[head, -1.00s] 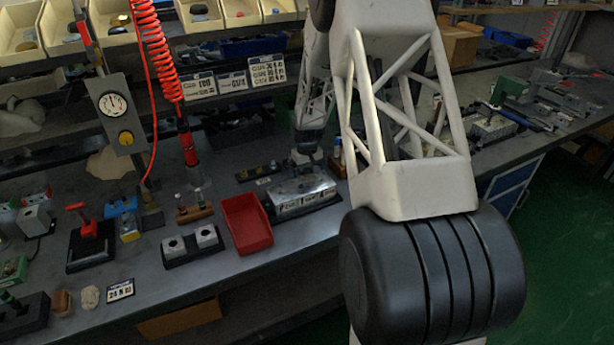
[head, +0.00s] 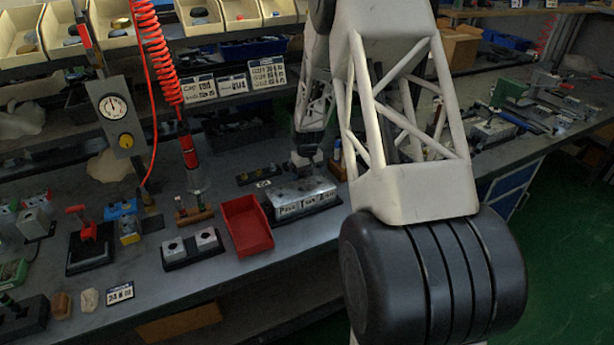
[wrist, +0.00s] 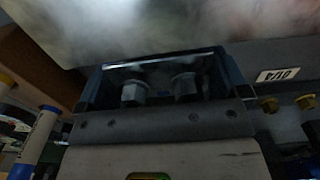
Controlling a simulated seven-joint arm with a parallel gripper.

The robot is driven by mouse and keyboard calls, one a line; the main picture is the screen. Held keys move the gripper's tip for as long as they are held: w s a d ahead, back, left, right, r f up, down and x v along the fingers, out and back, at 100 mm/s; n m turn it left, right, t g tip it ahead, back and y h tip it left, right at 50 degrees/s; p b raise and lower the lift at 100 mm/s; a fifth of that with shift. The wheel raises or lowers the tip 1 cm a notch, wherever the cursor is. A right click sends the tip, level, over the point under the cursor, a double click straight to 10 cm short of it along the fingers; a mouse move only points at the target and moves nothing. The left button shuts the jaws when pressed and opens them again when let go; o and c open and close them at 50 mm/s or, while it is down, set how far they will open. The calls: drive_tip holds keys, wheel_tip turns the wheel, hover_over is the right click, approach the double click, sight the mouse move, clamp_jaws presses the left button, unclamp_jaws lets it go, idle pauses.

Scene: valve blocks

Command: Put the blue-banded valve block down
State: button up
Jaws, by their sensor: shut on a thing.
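My gripper (head: 307,160) is at the back of the bench in the head view, low over the far side of a silver fixture block (head: 303,200). In the wrist view my gripper (wrist: 163,80) is shut on a block (wrist: 163,93), with a dark finger on each side. Two pale hex fittings and a small blue patch show between the fingers. The rest of the held block is dark or hidden, so its band is not clear. A shiny metal surface (wrist: 165,22) lies just beyond the fingertips; I cannot tell whether the block touches it.
A red tray (head: 246,226) stands left of the fixture. A black stand (head: 191,251) with two grey blocks is further left. A dark strip with brass fittings (head: 258,175) lies behind the tray. Bottle-like items (wrist: 36,140) stand close at left in the wrist view.

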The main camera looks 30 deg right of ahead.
sight(305, 173)
drive_tip(key=shift+r, duration=4.95)
drive_tip(key=shift+w+a, duration=0.1)
drive_tip(key=w+a+r, duration=0.3)
drive_tip(key=a+r, duration=0.1)
drive_tip(key=a, duration=0.4)
drive_tip(key=w+a+r, duration=0.3)
drive_tip(key=a+r, duration=0.1)
drive_tip(key=a, duration=0.3)
drive_tip(key=w+a+r, duration=0.3)
drive_tip(key=a, duration=0.5)
drive_tip(key=s+a+f, duration=0.1)
drive_tip(key=s+a, duration=0.1)
drive_tip(key=a, duration=0.6)
drive_tip(key=s+a+f, duration=0.1)
drive_tip(key=s+a, duration=0.1)
drive_tip(key=a, duration=0.5)
drive_tip(key=s+a+f, duration=0.4)
drive_tip(key=s+a, duration=0.3)
drive_tip(key=a, duration=0.1)
drive_tip(key=s+a+f, duration=0.4)
drive_tip(key=s+a, duration=0.3)
drive_tip(key=a, duration=0.1)
drive_tip(key=s+a+f, duration=0.4)
drive_tip(key=s+a, duration=0.4)
drive_tip(key=shift+a+f, duration=0.25)
drive_tip(key=shift+a, duration=0.05)
